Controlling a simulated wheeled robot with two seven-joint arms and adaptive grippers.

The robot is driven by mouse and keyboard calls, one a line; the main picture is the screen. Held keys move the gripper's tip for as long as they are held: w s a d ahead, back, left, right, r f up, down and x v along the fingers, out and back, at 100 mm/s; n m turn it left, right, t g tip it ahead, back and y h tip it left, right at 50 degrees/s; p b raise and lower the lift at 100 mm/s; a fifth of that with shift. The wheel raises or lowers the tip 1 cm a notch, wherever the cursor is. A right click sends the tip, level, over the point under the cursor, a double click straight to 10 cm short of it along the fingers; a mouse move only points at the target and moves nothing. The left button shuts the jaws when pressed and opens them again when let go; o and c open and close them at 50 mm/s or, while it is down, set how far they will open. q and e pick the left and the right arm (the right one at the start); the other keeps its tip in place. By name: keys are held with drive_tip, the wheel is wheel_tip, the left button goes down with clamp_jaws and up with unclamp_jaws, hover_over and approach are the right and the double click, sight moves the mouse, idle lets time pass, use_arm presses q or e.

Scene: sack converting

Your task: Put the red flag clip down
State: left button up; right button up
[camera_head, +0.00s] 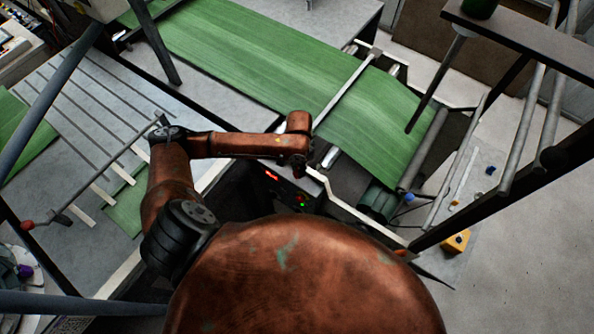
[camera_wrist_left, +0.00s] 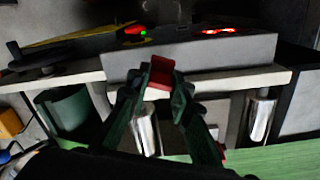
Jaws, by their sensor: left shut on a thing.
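In the left wrist view, my left gripper (camera_wrist_left: 161,84) has its two dark green fingers closed around a small red piece, the red flag clip (camera_wrist_left: 160,65). The clip shows between the fingertips, in front of the grey control box (camera_wrist_left: 190,58) and the pale rail below it. I cannot tell whether it touches the box or rail. In the head view my copper left arm reaches right over the machine, its wrist beside the control box (camera_head: 302,199). The fingers and clip are hidden there. My right gripper is not in view.
A green sheet (camera_head: 270,65) runs across the machine over several rollers. The control box has a red lit display and a green light. A slatted grey table (camera_head: 95,130) stands at left. A yellow block (camera_head: 456,241) lies on a panel at right, near dark frame bars.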

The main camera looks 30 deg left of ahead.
sight(297, 171)
use_arm(q)
drive_tip(key=shift+w+a+f, duration=0.1)
drive_tip(key=shift+a+f, duration=0.1)
drive_tip(key=shift+f, duration=0.05)
drive_tip(key=f, duration=0.1)
drive_tip(key=f+p, duration=0.1)
drive_tip(key=f, duration=0.1)
drive_tip(key=shift+w+a, duration=0.15)
drive_tip(key=shift+a, duration=0.15)
drive_tip(key=shift+f, duration=0.5)
drive_tip(key=o, duration=0.9)
drive_tip(key=shift+f, duration=0.1)
drive_tip(key=shift+o, duration=0.2)
wheel_tip(297, 171, up, 12)
drive_tip(key=shift+r+b, duration=0.15)
drive_tip(key=shift+b, duration=0.5)
